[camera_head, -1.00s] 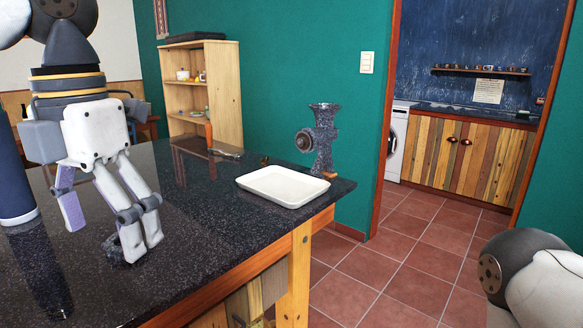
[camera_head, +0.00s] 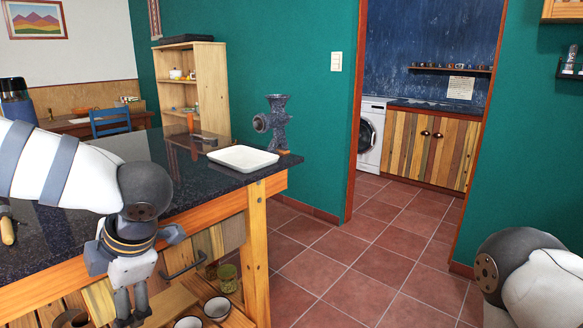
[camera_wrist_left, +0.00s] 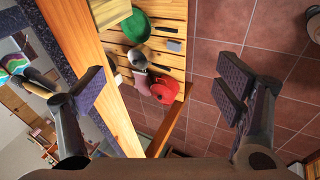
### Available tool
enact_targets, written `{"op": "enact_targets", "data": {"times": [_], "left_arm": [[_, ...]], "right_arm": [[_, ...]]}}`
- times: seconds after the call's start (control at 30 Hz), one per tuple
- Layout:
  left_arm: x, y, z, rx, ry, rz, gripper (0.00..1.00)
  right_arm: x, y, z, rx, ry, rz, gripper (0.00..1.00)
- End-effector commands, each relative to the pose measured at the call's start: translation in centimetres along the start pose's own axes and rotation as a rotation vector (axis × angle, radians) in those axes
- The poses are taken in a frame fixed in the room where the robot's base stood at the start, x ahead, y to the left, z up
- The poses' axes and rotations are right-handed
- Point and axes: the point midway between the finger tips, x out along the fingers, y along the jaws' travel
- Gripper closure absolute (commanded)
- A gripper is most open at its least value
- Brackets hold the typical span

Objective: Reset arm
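My left gripper (camera_head: 131,308) hangs pointing down in front of the dark speckled counter (camera_head: 200,190), beside its wooden front. In the left wrist view the left gripper (camera_wrist_left: 163,95) has its two fingers wide apart with nothing held between them. My left arm crosses in from the left edge of the head view, over the counter. Only the upper part of my right arm (camera_head: 525,275) shows at the lower right; its gripper is out of view.
A white tray (camera_head: 243,157) and a grinder (camera_head: 273,124) stand at the counter's far end. The tiled floor (camera_head: 375,255) right of the counter is clear.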

Motion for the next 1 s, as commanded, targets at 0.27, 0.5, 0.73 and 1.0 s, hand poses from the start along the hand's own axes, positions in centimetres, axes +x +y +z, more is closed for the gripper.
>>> {"op": "enact_targets", "data": {"times": [0.27, 0.5, 0.73, 1.0], "left_arm": [[16.6, -15.8, 0.2, 1.31, -0.188, 0.243, 0.15], [18.5, -31.7, -9.6, 2.077, -0.55, 0.005, 0.15], [17.2, -36.4, -15.1, 2.312, -0.734, -0.133, 0.15], [17.2, -36.5, -15.2, 2.316, -0.74, -0.134, 0.15]], "right_arm": [[0.0, 0.0, 0.2, 0.001, -0.005, 0.001, 0.6], [0.0, 0.0, 0.1, 0.001, -0.003, 0.001, 0.6], [0.0, 0.0, 0.1, 0.001, -0.003, 0.001, 0.6], [0.0, 0.0, 0.1, 0.001, -0.004, 0.001, 0.6]]}}
